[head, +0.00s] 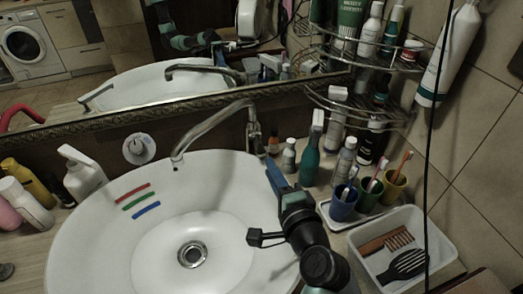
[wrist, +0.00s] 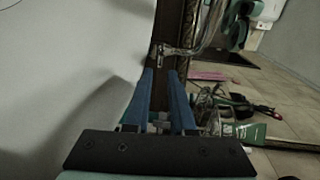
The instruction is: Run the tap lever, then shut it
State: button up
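The chrome tap (head: 215,128) rises behind the right rear of the white basin (head: 95,240), its spout arching left over the bowl. No water stream shows below the spout. The tap's lever is hard to make out beside its upright body (head: 254,132). My gripper (head: 270,166) points toward the tap's base from the front right, its blue fingers at the basin's right rim. In the wrist view, my gripper (wrist: 160,72) has its two blue fingers apart with nothing between them. A chrome part of the tap (wrist: 176,51) shows just beyond the fingertips.
Several bottles (head: 309,155) stand close right of my gripper. Three toothbrush cups (head: 343,206) stand on a tray, with a white bin (head: 440,238) in front. A wire corner shelf (head: 368,108) hangs above. A mirror (head: 130,85) backs the basin.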

aim_at(263, 156)
jog(key=x, duration=0.7)
jog(key=shift+w+a, duration=0.15)
jog(key=shift+w, duration=0.2)
grip_shut()
dwell(1.0)
